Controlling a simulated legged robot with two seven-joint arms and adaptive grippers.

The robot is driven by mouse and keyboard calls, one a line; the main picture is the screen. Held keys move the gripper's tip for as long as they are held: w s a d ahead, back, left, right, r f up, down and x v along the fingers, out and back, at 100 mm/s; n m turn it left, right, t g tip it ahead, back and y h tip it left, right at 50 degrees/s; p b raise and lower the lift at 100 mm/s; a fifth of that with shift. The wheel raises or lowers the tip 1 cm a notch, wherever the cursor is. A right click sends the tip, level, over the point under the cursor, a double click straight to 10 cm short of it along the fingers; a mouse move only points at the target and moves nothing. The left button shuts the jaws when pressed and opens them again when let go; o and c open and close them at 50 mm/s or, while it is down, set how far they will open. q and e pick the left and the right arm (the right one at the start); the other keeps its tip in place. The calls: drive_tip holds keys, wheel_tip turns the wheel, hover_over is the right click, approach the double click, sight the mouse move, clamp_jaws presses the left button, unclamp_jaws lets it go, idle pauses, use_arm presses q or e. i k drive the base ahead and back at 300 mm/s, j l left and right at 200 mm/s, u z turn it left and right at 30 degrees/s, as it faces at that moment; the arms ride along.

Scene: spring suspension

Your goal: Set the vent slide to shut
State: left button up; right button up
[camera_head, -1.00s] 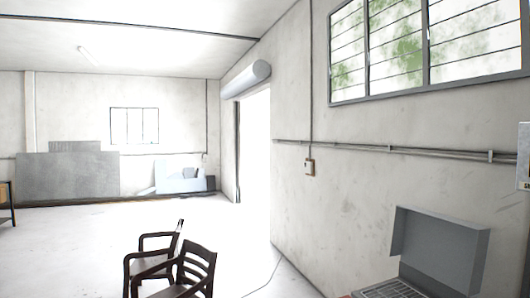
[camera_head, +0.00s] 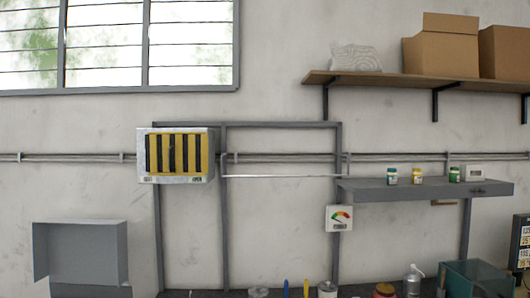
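A white box with a yellow front panel and black upright slots (camera_head: 180,154) is mounted on a grey metal frame on the wall, left of the middle; it looks like the vent. Black strips and yellow bars alternate across its face. I cannot tell the slide's setting. Neither of my grippers is in view.
A grey open case (camera_head: 80,255) is at lower left. A grey shelf (camera_head: 425,189) with small jars juts out at right, below a wooden shelf (camera_head: 345,78) with cardboard boxes. A dial gauge (camera_head: 339,218) hangs mid-frame. Bottles and jars line the bottom edge.

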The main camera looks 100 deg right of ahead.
sight(175, 154)
drive_tip(key=z, duration=2.9)
drive_tip(key=i+j+z, duration=0.25)
drive_tip(key=i+j, duration=0.2)
drive_tip(key=i, duration=0.1)
